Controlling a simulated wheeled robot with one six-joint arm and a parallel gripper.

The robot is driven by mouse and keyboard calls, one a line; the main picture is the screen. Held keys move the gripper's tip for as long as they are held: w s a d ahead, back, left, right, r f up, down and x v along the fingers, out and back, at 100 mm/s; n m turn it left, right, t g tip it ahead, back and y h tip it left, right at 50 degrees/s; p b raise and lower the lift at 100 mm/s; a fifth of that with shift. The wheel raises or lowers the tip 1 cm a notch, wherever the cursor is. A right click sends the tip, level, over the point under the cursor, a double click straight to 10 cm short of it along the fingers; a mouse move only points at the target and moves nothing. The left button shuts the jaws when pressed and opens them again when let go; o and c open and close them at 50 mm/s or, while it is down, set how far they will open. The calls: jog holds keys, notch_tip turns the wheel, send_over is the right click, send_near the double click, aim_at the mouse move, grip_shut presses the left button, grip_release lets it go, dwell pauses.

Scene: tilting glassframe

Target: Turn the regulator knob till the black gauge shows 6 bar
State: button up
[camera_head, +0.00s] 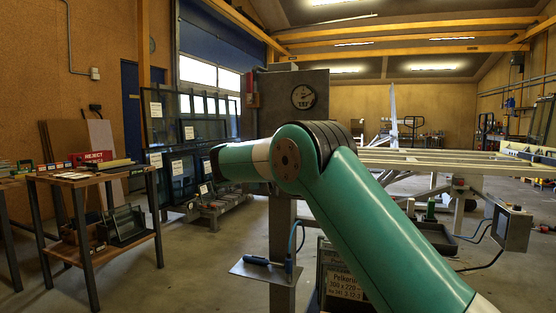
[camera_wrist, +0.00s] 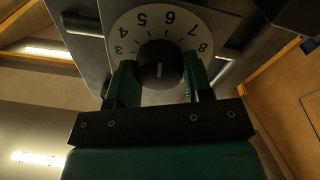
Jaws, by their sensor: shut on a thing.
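The round black gauge (camera_head: 303,97) sits on the upper part of a grey panel (camera_head: 318,79) in the head view; its needle is too small to read surely. In the wrist view the dark regulator knob (camera_wrist: 160,58) stands in front of a pale dial (camera_wrist: 127,30) with numerals from 3 to 8. A short white mark on the knob's face is nearly upright. My gripper (camera_wrist: 158,82) is shut on the knob, with one green finger on each side. In the head view my arm hides the knob and the gripper.
A grey post (camera_head: 282,228) carries the panel, with a small shelf (camera_head: 262,271) holding a blue-handled tool low down. Glass frames (camera_head: 185,165) stand on a rack behind at left. A wooden workbench (camera_head: 95,178) is at far left. The floor between bench and post is clear.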

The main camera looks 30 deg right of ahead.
jog(key=shift+m+b, duration=0.35)
jog(key=shift+m, duration=0.35)
jog(key=o, duration=0.9)
jog(key=b+v, duration=0.6)
jog(key=v, duration=1.1)
jog(key=shift+a+b, duration=0.2)
jog(key=shift+b, duration=0.2)
